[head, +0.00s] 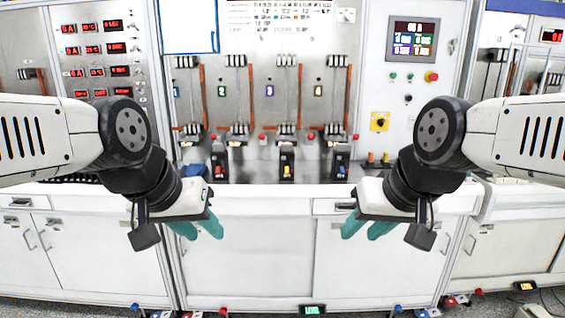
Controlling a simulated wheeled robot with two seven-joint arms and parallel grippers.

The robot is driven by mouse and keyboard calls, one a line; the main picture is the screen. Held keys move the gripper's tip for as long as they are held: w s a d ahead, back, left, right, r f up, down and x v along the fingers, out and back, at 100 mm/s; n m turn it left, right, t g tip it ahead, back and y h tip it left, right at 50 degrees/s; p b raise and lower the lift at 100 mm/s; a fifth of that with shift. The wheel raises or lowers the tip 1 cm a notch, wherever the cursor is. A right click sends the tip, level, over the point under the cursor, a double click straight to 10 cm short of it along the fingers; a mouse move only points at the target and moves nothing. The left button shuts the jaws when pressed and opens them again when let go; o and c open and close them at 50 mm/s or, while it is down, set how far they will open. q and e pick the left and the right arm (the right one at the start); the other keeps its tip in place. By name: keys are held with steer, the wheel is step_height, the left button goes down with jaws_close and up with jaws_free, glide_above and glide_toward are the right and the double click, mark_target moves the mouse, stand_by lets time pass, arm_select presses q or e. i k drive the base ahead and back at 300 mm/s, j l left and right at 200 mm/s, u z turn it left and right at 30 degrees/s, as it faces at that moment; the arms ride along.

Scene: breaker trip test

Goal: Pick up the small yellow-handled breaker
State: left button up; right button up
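The yellow-handled breaker (287,161) is a small dark block standing on the bench near the middle of the head view. Its yellow handle shows low on its front face. My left gripper (197,228) hangs to the left of it and nearer to me, in front of the cabinet doors. Its teal fingers are apart with nothing between them. My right gripper (368,229) hangs to the right at a similar height, its teal fingers also apart and empty. Neither gripper touches a breaker.
A breaker with a red handle (219,161) stands to the left, and one with a blue handle (340,161) to the right. Behind them is a panel with vertical rods and numbered labels. A control box (412,38) with a red knob is at upper right. The white bench front (260,205) is clear between my grippers.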

mark_target(287, 149)
steer(key=i+l+u, duration=0.2)
steer(key=i, duration=0.3)
steer(key=i+u, duration=0.15)
steer(key=i, duration=0.35)
steer(key=i+l+u, duration=0.2)
steer(key=i, duration=0.25)
